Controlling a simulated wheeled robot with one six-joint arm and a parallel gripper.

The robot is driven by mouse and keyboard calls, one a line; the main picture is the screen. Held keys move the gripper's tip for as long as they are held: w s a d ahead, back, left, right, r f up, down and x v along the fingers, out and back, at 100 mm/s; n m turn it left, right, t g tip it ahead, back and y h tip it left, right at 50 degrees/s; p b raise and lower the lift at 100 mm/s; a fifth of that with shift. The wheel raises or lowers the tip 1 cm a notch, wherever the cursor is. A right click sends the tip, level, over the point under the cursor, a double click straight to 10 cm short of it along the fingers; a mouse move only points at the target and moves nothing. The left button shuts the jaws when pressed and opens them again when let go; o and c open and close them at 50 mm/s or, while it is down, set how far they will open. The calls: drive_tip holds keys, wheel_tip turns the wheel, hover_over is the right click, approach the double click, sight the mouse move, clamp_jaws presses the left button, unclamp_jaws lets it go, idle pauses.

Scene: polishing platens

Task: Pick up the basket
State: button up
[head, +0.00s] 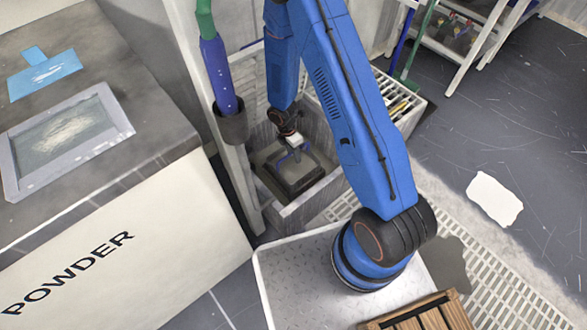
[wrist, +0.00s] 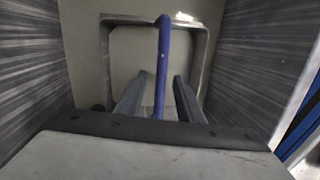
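The basket (head: 297,184) is a dark, square, open-topped frame with a blue handle, standing low inside a grey walled tub. In the wrist view the basket (wrist: 112,42) shows as a grey rounded frame, its blue handle (wrist: 163,50) running down the middle. My gripper (head: 292,152) reaches down into the tub above the basket. In the wrist view my gripper (wrist: 160,76) has its two fingers apart, with the blue handle between them. Gaps show on both sides of the handle. The near part of the basket is hidden by my gripper.
The grey tub (head: 315,196) has tall walls close around my gripper. A pale post (head: 228,170) with a dark holder (head: 232,127) stands at its left. The powder counter (head: 110,245) is further left. A white slatted crate (head: 400,92) stands behind right. Open floor lies at right.

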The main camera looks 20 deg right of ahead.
drive_tip(key=f, duration=0.3)
drive_tip(key=shift+s+d, duration=0.15)
drive_tip(key=shift+d, duration=0.05)
drive_tip(key=shift+c, duration=0.5)
clamp_jaws()
drive_tip(key=shift+r, duration=0.1)
idle(0.8)
